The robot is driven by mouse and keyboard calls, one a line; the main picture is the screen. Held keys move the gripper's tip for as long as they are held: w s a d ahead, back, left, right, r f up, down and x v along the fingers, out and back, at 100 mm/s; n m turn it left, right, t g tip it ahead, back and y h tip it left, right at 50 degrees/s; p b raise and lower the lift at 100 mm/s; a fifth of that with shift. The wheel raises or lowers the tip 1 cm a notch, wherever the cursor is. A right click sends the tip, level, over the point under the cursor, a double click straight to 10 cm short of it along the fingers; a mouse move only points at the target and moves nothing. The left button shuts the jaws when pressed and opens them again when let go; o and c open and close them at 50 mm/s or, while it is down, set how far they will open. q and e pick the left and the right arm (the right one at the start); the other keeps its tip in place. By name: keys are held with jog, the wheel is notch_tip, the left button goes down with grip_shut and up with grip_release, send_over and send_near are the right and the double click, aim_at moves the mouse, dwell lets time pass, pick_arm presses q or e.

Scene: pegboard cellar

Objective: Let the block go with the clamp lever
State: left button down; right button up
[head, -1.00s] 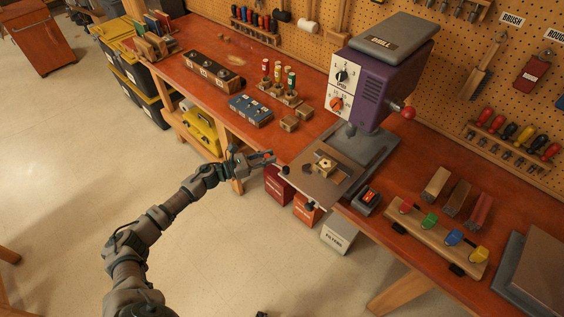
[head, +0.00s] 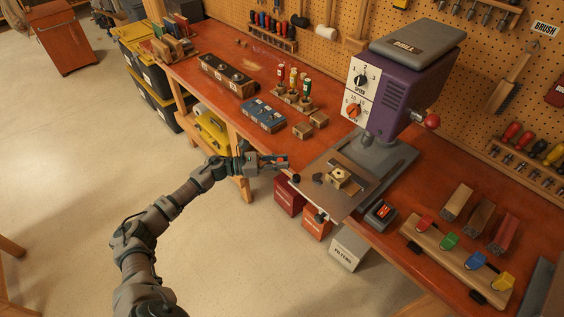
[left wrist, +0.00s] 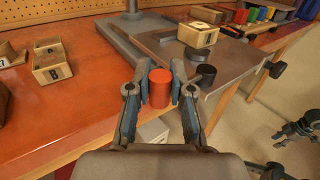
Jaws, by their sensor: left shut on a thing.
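My left gripper (head: 284,161) is at the plate's left edge, left of the block. In the left wrist view its fingers (left wrist: 160,90) are shut on a red cylinder (left wrist: 160,88), which looks like the grip of the clamp lever. The lever's arm is mostly hidden. A dark jointed part at the right edge there may be my right gripper (left wrist: 298,130).
The purple drill (head: 395,90) stands behind the plate. Black knobs (head: 320,217) stick out at the plate's front edge. Small wooden blocks (head: 303,130) lie behind my gripper. The floor in front is clear.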

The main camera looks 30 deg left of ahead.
pick_arm(q)
jog(key=shift+w+a+r, duration=0.1)
jog(key=shift+a, duration=0.05)
jog(key=c, duration=1)
grip_release()
jog(key=v, duration=1.2)
